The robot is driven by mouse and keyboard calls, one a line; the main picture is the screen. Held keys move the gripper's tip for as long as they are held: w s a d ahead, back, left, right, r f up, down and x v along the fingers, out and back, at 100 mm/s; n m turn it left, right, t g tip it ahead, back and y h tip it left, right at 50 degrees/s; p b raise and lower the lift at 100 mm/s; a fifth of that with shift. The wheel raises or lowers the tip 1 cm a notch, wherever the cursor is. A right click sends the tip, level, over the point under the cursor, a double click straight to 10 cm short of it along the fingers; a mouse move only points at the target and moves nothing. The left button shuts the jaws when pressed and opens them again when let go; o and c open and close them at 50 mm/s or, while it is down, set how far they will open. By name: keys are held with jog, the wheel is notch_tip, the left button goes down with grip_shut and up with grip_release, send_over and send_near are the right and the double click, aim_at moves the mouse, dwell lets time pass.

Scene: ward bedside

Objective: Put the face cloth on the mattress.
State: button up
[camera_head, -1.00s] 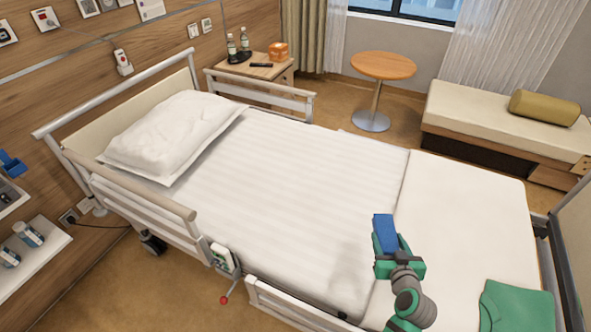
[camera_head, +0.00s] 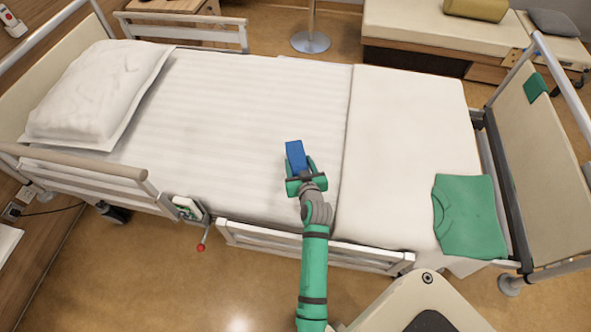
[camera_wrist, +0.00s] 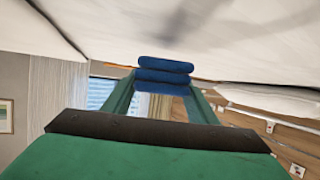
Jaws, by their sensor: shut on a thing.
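The blue folded face cloth (camera_head: 295,157) is held in my gripper (camera_head: 300,172) above the mattress (camera_head: 235,120). In the wrist view the cloth (camera_wrist: 163,75) shows as stacked blue folds between the two green fingers, and my gripper (camera_wrist: 160,92) is shut on it. The mattress has a white striped sheet and also shows along the top of the wrist view (camera_wrist: 230,30). The head view does not show clearly how high the cloth is above the sheet.
A white pillow (camera_head: 97,92) lies at the left end of the bed. A green folded shirt (camera_head: 468,216) lies on the white cover (camera_head: 400,130) at the right. A side rail (camera_head: 310,246) runs along the near edge. The middle of the striped sheet is clear.

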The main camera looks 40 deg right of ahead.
jog(key=shift+w+a+f, duration=0.15)
jog(key=shift+a+f, duration=0.05)
jog(key=shift+f, duration=0.05)
jog(key=shift+w+a+f, duration=0.1)
jog(key=shift+w+f, duration=0.05)
jog(key=shift+f, duration=0.75)
jog(key=shift+w+a+f, duration=0.1)
jog(key=shift+w+f, duration=0.05)
jog(key=shift+f, duration=0.75)
jog(key=shift+w, duration=0.1)
jog(key=shift+a+f, duration=0.1)
jog(key=shift+a, duration=0.15)
jog(key=o, duration=0.9)
jog(key=shift+c, duration=0.2)
jog(key=shift+o, duration=0.8)
jog(key=shift+d, duration=0.15)
jog(key=shift+s+d, duration=0.25)
